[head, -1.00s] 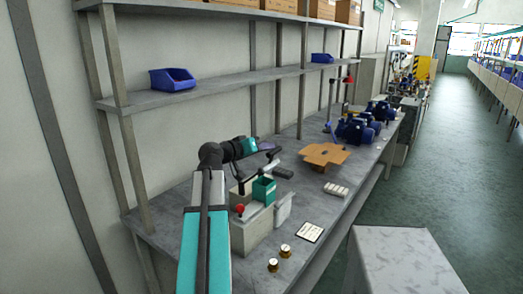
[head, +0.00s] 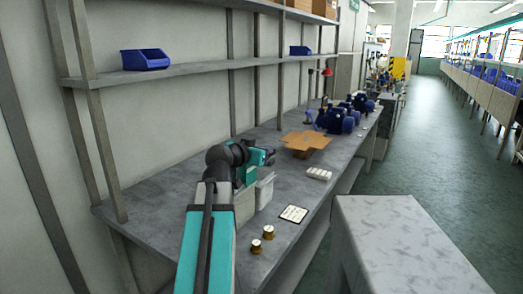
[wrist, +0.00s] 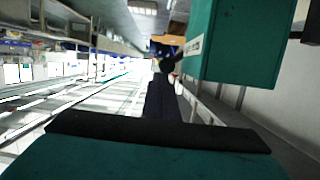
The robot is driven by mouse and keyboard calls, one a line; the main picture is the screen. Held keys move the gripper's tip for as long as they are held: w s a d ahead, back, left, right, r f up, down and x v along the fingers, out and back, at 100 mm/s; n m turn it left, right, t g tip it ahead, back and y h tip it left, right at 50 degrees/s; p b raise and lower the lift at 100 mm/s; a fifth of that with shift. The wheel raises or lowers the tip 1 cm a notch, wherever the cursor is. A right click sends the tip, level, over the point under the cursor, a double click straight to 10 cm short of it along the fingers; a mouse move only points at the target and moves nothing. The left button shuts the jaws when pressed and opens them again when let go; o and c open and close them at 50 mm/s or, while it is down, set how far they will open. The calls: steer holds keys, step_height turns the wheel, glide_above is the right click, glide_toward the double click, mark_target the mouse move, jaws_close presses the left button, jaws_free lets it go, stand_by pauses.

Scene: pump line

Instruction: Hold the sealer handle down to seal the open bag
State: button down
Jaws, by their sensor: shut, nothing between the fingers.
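The sealer's grey body (head: 245,205) stands on the bench, partly hidden behind my arm, with a teal block (head: 244,178) on top. The teal block is large at the upper right in the wrist view (wrist: 232,42). A whitish piece (head: 265,190), perhaps the bag, shows at the sealer's right side; I cannot tell whether it is open. My gripper (head: 268,157) is over the top of the sealer, shut and empty. Its dark fingers (wrist: 161,95) point forward beside the teal block in the wrist view. The sealer handle cannot be made out; my arm covers part of that area.
A black-framed white card (head: 293,214) and two brass parts (head: 261,240) lie in front of the sealer. An open cardboard box (head: 305,142), a white tray (head: 318,174) and blue pumps (head: 340,118) are farther along. A grey surface (head: 400,240) stands at right.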

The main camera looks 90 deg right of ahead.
steer(key=f+b, duration=0.1)
steer(key=s+f+m+b, duration=0.1)
steer(key=f, duration=0.1)
steer(key=a+f+m+b, duration=0.1)
steer(key=shift+s+f+t, duration=0.15)
steer(key=shift+s+t, duration=0.1)
steer(key=shift+t, duration=0.15)
steer(key=shift+w+f+h+b, duration=0.1)
steer(key=shift+f+h+b, duration=0.15)
steer(key=shift+h+b, duration=0.05)
stand_by(1.8)
stand_by(0.3)
steer(key=shift+r, duration=0.1)
steer(key=w+a+r+b, duration=0.3)
steer(key=a+r, duration=0.4)
steer(key=a, duration=0.2)
steer(key=shift+w, duration=0.2)
stand_by(0.8)
